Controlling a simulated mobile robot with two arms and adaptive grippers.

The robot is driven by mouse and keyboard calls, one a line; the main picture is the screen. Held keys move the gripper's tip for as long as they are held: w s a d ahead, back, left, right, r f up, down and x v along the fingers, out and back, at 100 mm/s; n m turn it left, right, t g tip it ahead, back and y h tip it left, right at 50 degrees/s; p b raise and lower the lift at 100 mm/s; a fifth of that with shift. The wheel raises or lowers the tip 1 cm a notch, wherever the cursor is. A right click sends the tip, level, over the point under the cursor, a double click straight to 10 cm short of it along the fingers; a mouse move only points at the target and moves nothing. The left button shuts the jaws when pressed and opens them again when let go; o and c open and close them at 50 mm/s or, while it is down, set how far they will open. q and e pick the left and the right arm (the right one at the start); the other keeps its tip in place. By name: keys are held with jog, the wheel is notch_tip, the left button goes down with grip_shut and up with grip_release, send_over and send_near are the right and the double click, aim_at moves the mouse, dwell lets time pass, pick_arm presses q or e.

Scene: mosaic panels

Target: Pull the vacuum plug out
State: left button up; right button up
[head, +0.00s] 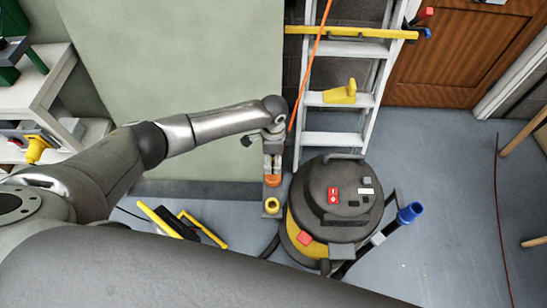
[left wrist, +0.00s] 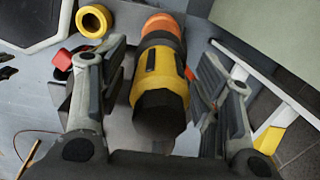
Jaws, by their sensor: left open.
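The vacuum plug (left wrist: 160,85) has a yellow body, a black near end and an orange collar at its far end. In the left wrist view it lies between the two fingers of my left gripper (left wrist: 157,95), with gaps on both sides. The gripper is open. In the head view my left gripper (head: 272,163) points down just above the orange part (head: 272,181), left of the vacuum (head: 320,190). Most of the plug is hidden there by the gripper. My right gripper is not in view.
A yellow ring (head: 271,205) sits beside the plug on a grey strip. A white ladder (head: 346,140) stands behind the vacuum. A yellow frame (head: 165,220) lies on the floor to the left. An orange line (head: 309,65) runs down near my wrist.

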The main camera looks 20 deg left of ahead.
pick_arm(q)
jog(key=shift+p, duration=0.4)
dwell(0.8)
jog(key=shift+c, duration=0.3)
grip_shut()
jog(key=shift+r, duration=0.15)
jog(key=shift+r+p, duration=2.85)
jog(key=shift+p, duration=0.05)
jog(key=shift+r, duration=0.15)
jog(key=shift+w+r+p, duration=0.1)
jog(key=shift+r+p, duration=2.65)
jog(key=shift+p, duration=0.05)
